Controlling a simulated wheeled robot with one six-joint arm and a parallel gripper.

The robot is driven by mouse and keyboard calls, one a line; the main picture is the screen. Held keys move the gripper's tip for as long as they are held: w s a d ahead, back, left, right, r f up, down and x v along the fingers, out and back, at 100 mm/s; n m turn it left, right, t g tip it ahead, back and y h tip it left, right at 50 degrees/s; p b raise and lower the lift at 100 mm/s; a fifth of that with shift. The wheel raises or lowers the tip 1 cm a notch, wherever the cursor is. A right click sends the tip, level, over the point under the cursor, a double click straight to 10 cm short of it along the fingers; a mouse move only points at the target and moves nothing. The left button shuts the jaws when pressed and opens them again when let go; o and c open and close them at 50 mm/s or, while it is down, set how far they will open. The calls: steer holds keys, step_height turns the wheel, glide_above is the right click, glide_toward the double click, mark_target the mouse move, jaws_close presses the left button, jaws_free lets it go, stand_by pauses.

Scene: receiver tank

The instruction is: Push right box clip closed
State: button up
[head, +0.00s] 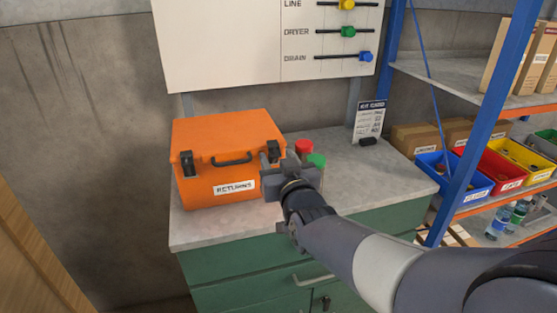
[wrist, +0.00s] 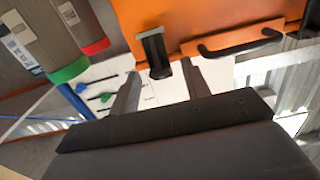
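The orange box (head: 228,140), labelled RETURNS, stands shut on the bench with a black handle (head: 232,159) on its front. Its right clip (head: 273,151) is black and sits near the front right corner; its left clip (head: 187,164) is at the other end. My gripper (head: 263,174) is at the box's front right, just in front of the right clip. In the wrist view, which is upside down, the right clip (wrist: 155,52) seems to stand out from the orange front. It lies ahead of the gap between my two spread, empty fingers (wrist: 159,70). Contact cannot be told.
A red-topped container (head: 303,147) and a green-topped one (head: 316,160) stand close to the right of my gripper. A small sign (head: 369,119) stands at the bench's back right. Shelves with coloured bins (head: 448,177) are further right. The bench (head: 385,178) is clear at right.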

steer(key=c, duration=0.9)
steer(key=p, duration=0.2)
steer(key=r+g+p, duration=0.1)
steer(key=shift+w+r+g+p, duration=0.2)
steer(key=shift+w+g+p, duration=0.05)
steer(key=shift+g+p, duration=0.1)
steer(key=shift+w+a+g+h+p, duration=0.15)
steer(key=shift+g+h+p, duration=0.25)
steer(key=shift+p, duration=0.55)
steer(key=shift+w+g+p, duration=0.15)
steer(key=shift+g+p, duration=0.1)
steer(key=shift+p, duration=0.15)
steer(key=shift+f, duration=0.1)
steer(key=o, duration=1)
steer(key=shift+c, duration=0.2)
